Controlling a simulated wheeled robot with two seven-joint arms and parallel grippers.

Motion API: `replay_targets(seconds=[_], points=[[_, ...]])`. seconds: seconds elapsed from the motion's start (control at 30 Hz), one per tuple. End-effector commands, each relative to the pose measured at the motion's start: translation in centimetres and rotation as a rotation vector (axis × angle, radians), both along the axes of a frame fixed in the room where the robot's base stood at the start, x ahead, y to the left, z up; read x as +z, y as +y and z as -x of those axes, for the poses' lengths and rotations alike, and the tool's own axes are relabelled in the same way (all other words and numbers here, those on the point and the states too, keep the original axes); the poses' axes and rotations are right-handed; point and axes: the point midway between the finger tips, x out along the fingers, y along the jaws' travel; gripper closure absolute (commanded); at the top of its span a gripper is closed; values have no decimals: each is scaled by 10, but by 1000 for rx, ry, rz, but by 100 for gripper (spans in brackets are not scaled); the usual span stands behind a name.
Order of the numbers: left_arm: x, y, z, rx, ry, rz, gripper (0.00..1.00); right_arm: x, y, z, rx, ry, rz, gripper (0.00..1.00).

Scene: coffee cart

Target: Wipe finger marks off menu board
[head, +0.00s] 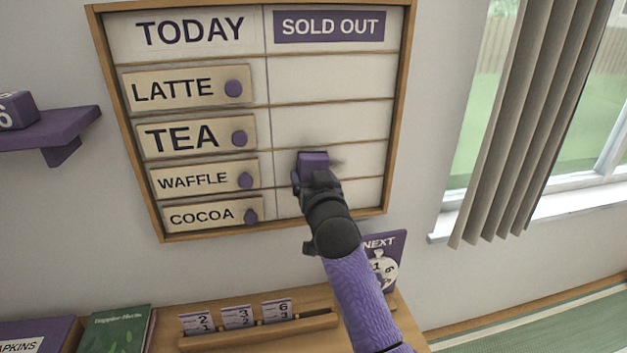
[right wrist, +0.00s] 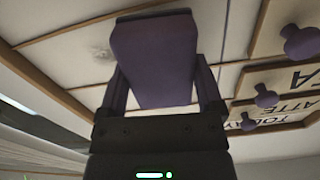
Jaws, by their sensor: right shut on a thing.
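The menu board (head: 330,82) hangs on the wall in a wooden frame, with a TODAY column at left and a SOLD OUT column at right. My right gripper (head: 315,180) is shut on a purple block-shaped eraser (head: 312,160) at the lower SOLD OUT column; the eraser also shows between the fingers in the right wrist view (right wrist: 155,60). I cannot tell whether it touches the board. A faint grey smudge (head: 336,164) shows just right of the eraser, and a faint mark (right wrist: 102,52) shows beside it in the right wrist view. My left gripper is out of view.
Knobbed plates LATTE (head: 172,90), TEA (head: 182,138), WAFFLE (head: 192,181) and COCOA (head: 201,215) fill the left column. Below are a wooden card rack (head: 258,331), a green book (head: 116,331) and a NEXT sign (head: 396,248). A purple shelf (head: 52,130) stands left; a curtain (head: 530,110) hangs right.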

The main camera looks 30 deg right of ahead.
Motion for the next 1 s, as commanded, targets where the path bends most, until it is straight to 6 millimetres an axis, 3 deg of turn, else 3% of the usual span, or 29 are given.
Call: replay_targets(seconds=[1.0], points=[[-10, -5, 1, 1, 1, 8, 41, -1, -4, -17, 0, 1, 0, 63]])
